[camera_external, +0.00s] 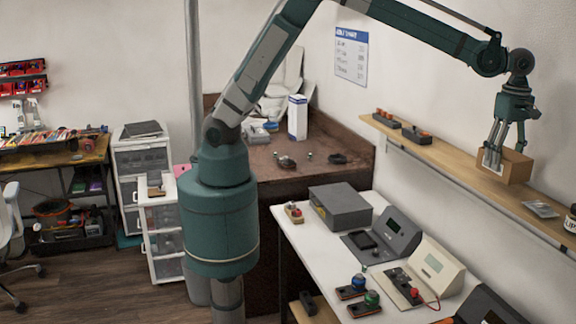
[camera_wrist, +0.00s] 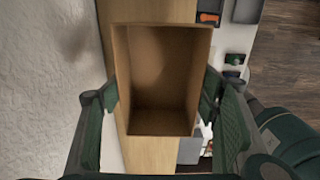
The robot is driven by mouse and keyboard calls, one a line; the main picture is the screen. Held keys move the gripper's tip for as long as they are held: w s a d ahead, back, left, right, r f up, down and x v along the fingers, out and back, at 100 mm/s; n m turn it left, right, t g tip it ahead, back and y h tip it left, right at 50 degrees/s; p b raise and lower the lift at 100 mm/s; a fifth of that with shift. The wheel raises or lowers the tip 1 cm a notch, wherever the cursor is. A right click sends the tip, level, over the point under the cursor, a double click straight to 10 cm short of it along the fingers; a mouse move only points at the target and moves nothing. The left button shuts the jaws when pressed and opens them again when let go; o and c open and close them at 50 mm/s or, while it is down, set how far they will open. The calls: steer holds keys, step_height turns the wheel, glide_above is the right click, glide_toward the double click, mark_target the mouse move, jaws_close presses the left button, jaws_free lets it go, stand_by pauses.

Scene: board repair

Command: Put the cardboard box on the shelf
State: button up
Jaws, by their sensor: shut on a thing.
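The cardboard box (camera_external: 515,167) is a small brown open-topped box. My gripper (camera_external: 497,155) is shut on it, with the fingers around its sides, at the wooden wall shelf (camera_external: 446,157). In the wrist view the box (camera_wrist: 160,80) lies between my two fingers (camera_wrist: 161,100), its empty inside facing the camera. The shelf (camera_wrist: 148,154) shows below and behind it. The box looks roughly level. I cannot tell whether its underside touches the shelf.
On the shelf, dark items with orange parts (camera_external: 416,134) stand left of the box, and a flat clear packet (camera_external: 541,209) and a jar (camera_external: 571,220) lie to its right. The white bench (camera_external: 330,257) below holds several devices. The wall is close behind the shelf.

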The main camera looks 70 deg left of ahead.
steer(key=shift+f+p, duration=0.4)
steer(key=shift+f, duration=1.7)
steer(key=shift+f, duration=0.15)
steer(key=o, duration=0.9)
step_height(320, 180, up, 12)
steer(key=shift+r+b, duration=0.2)
steer(key=shift+b, duration=0.65)
